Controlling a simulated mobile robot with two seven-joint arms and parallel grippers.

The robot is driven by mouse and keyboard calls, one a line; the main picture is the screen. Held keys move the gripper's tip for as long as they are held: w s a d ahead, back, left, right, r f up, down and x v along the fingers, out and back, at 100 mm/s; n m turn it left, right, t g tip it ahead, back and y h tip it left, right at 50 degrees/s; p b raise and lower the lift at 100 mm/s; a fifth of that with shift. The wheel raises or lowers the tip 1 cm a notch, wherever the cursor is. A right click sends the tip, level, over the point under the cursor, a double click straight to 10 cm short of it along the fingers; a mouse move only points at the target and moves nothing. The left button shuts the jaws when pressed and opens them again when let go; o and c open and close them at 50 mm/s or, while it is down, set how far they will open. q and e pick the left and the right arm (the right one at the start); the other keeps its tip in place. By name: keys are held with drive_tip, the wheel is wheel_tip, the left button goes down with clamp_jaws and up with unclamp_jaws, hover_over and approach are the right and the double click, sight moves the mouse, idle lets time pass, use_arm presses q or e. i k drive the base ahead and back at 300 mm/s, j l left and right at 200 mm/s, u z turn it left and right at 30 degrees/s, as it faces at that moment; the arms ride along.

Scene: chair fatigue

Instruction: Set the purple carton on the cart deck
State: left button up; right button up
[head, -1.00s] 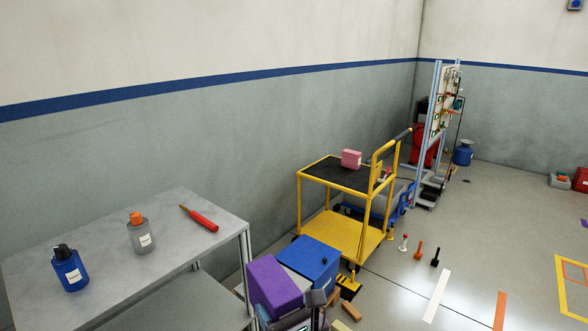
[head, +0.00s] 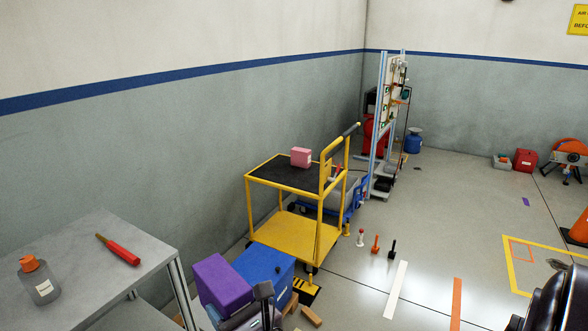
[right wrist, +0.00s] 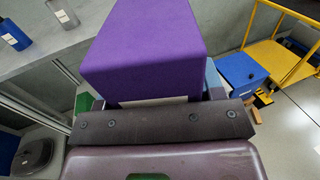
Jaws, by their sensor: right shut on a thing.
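The purple carton (head: 222,280) is at the bottom of the head view, in front of a blue box. My right gripper (head: 262,303) is shut on it. In the right wrist view the carton (right wrist: 145,45) fills the upper middle, beyond the dark gripper body, which hides its lower part. The yellow cart (head: 318,215) stands farther off, behind and to the right of the carton. Its upper deck (head: 270,173) has a black top with a pink box (head: 301,157) near the handle end. The carton is apart from the cart. My left gripper is not in view.
A grey table (head: 75,245) at the left holds a red-handled tool (head: 118,249) and an orange-capped bottle (head: 39,282). The blue box (head: 265,268) lies between the carton and cart. Small coloured pegs (head: 375,243) stand right of the cart. Floor farther right is mostly clear.

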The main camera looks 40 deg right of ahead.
sight(285, 173)
drive_tip(key=i+l, duration=0.2)
drive_tip(key=l, duration=0.3)
drive_tip(key=i+l+u, duration=0.1)
drive_tip(key=l, duration=0.4)
drive_tip(key=i+l, duration=0.25)
drive_tip(key=l, duration=0.3)
drive_tip(key=i+l+u, duration=0.1)
drive_tip(key=l, duration=0.4)
drive_tip(key=i+l+u, duration=0.1)
drive_tip(key=l, duration=0.45)
drive_tip(key=i+l, duration=0.25)
drive_tip(key=l, duration=0.3)
drive_tip(key=i+l+u, duration=0.1)
drive_tip(key=l, duration=0.45)
drive_tip(key=i+l, duration=0.15)
drive_tip(key=l, duration=0.4)
